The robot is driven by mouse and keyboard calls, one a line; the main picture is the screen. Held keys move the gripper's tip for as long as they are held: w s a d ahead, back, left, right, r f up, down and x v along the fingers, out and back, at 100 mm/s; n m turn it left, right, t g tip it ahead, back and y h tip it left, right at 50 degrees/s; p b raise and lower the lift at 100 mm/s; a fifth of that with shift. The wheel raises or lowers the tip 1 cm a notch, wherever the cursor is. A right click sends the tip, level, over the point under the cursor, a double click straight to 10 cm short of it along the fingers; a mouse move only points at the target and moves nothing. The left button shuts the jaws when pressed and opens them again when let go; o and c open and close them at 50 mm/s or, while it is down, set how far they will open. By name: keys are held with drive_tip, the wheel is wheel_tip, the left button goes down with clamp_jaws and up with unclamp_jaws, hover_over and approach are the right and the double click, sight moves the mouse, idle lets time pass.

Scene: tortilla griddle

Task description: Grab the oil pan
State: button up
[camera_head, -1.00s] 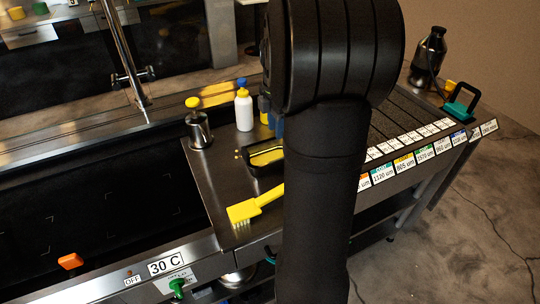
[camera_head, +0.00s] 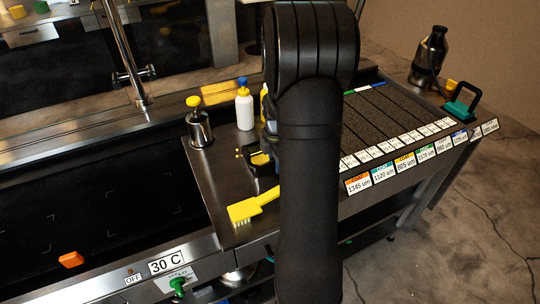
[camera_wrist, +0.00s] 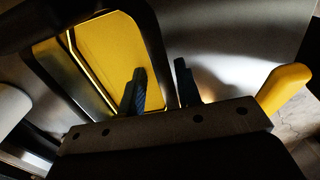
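The oil pan is a small black pan with yellow inside. In the head view its left part (camera_head: 258,166) shows on the steel counter, and my arm hides the rest. In the wrist view its dark rim (camera_wrist: 154,40) and yellow interior fill the upper left. My gripper (camera_wrist: 163,85) is open, with one dark finger over the yellow interior and the other outside the pan's right wall. The wall runs between the fingers, and I cannot tell if they touch it. In the head view my arm mostly hides the gripper.
A yellow brush (camera_head: 253,205) lies in front of the pan; its yellow handle (camera_wrist: 284,87) shows at right in the wrist view. A white bottle (camera_head: 244,109) and a steel oil can (camera_head: 199,128) stand behind. Labelled dark strips (camera_head: 390,120) lie to the right.

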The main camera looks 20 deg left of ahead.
drive_tip(key=shift+f, duration=0.3)
clamp_jaws()
